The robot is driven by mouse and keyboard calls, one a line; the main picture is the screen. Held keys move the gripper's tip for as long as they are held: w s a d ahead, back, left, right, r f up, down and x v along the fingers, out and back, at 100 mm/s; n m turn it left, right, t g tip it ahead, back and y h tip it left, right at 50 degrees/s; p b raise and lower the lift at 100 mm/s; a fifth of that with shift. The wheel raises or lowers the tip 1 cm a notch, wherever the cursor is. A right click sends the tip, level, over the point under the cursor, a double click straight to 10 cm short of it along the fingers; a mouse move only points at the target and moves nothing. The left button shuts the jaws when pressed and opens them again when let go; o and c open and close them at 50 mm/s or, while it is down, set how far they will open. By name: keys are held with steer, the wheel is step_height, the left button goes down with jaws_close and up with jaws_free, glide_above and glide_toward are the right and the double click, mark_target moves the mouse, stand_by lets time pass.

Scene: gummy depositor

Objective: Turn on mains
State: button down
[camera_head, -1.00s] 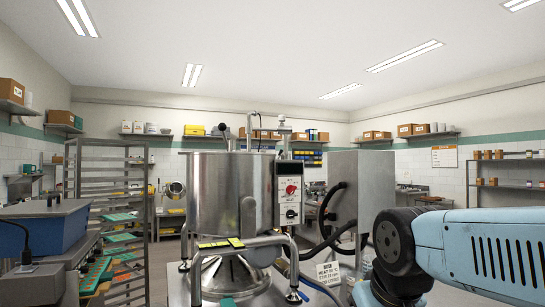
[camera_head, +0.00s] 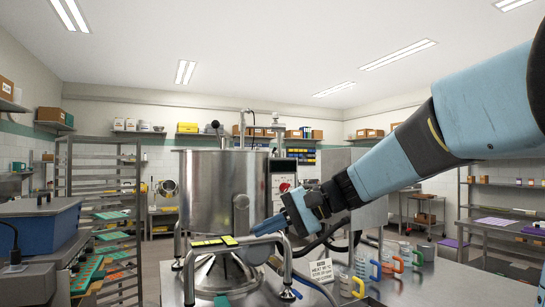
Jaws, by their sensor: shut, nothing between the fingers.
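A steel kettle (camera_head: 213,190) stands on the bench with a control box (camera_head: 283,166) on its right side. A red knob (camera_head: 284,187) shows on the box's face. The lower part of the box, where a second dial showed earlier, is hidden behind my arm. My gripper (camera_head: 263,229) reaches in from the right, pointing down and left in front of the kettle's lower right side. It is shut and holds nothing. It appears just below the control box; I cannot tell whether it touches anything.
A metal rail frame (camera_head: 188,272) with yellow pads surrounds the kettle's base. A heat sign (camera_head: 321,271) and several coloured-handled jugs (camera_head: 387,262) stand on the bench at right. A tray rack (camera_head: 66,185) and a blue machine (camera_head: 40,222) stand left.

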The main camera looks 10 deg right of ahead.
steer(key=w+d+r+m+t+y, duration=0.2)
steer(key=w+d+r+t+y, duration=0.2)
steer(key=w+r+y, duration=0.4)
steer(key=w+d+r, duration=0.1)
steer(key=w+r, duration=0.3)
steer(key=w, duration=0.4)
steer(key=shift+r+m, duration=0.3)
steer(key=shift+r, duration=0.1)
steer(key=shift+a, duration=0.15)
